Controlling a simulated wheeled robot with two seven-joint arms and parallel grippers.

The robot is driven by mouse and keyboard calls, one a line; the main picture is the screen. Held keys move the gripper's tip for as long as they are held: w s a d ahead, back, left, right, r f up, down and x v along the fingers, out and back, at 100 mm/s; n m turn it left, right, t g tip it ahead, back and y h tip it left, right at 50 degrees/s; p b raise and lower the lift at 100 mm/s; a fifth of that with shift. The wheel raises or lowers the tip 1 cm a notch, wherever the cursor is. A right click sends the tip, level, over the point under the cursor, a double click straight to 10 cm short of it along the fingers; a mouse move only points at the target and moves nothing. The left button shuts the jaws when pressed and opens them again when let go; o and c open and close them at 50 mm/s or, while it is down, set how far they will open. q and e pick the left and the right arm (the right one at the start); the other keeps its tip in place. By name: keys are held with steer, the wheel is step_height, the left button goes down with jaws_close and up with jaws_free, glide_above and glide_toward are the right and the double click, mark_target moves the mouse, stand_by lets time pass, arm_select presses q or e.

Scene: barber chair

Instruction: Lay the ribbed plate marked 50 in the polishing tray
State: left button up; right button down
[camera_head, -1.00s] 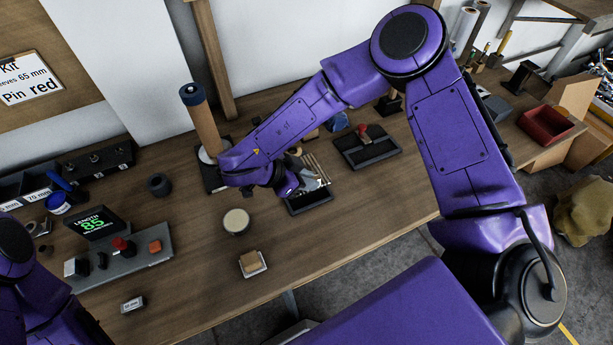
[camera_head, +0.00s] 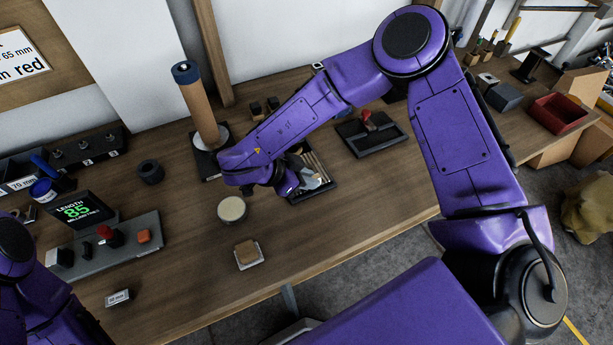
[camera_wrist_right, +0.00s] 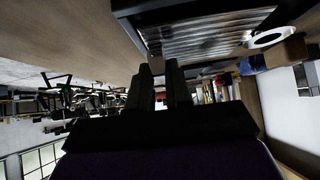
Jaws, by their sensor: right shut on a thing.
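My right gripper (camera_head: 304,184) is low at a dark tray (camera_head: 318,198) in the middle of the bench. A ribbed plate (camera_head: 318,162) shows at this tray, partly hidden by the gripper. In the right wrist view the silver ribbed plate (camera_wrist_right: 205,38) lies within the tray's dark rim (camera_wrist_right: 128,8), just beyond my fingertips (camera_wrist_right: 162,68). The fingers are close together, shut on the plate's near edge as far as I can tell. No mark 50 is readable. My left arm shows at the lower left, its gripper out of view.
A second dark tray (camera_head: 355,145) holds a red-knobbed tool (camera_head: 368,120).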

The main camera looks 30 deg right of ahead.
steer(key=shift+s+f, duration=0.1)
steer(key=shift+f, duration=0.15)
steer(key=c, duration=1)
jaws_free()
steer(key=shift+d, duration=0.15)
steer(key=shift+o, duration=0.2)
steer(key=b+v, duration=0.1)
steer(key=v, duration=0.9)
steer(key=shift+a+r, duration=0.15)
steer(key=shift+a, duration=0.05)
